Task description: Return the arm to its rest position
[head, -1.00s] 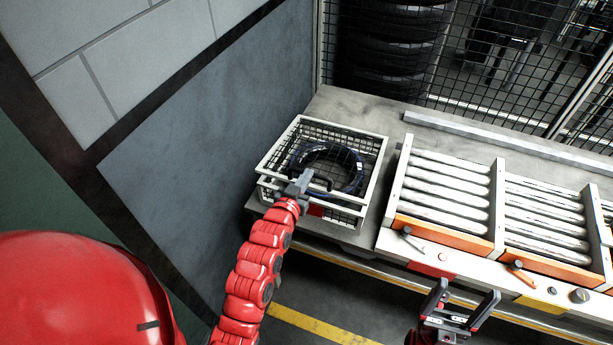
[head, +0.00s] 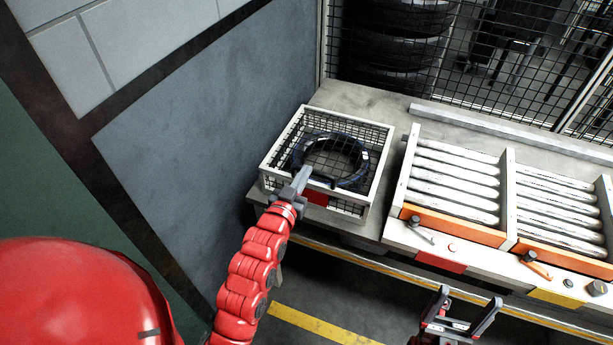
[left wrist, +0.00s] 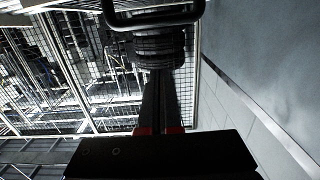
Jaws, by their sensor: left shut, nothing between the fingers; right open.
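My left gripper (head: 304,174) is shut and empty at the front edge of a white-framed wire basket (head: 278,140). Its fingers also show in the left wrist view (left wrist: 160,98), pointing towards a black bar-like handle (left wrist: 153,20). In the head view it overlaps the basket's front rim; I cannot tell whether it touches. My right gripper (head: 465,308) is open and empty in front of the bench, at the lower right.
The basket stands on a grey bench (head: 375,98) beside a roller conveyor (head: 455,173) with orange edges and small levers. A grey wall panel (head: 190,130) is close on the left. A mesh fence (head: 480,70) stands behind, with stacked tyres (head: 395,45) beyond it.

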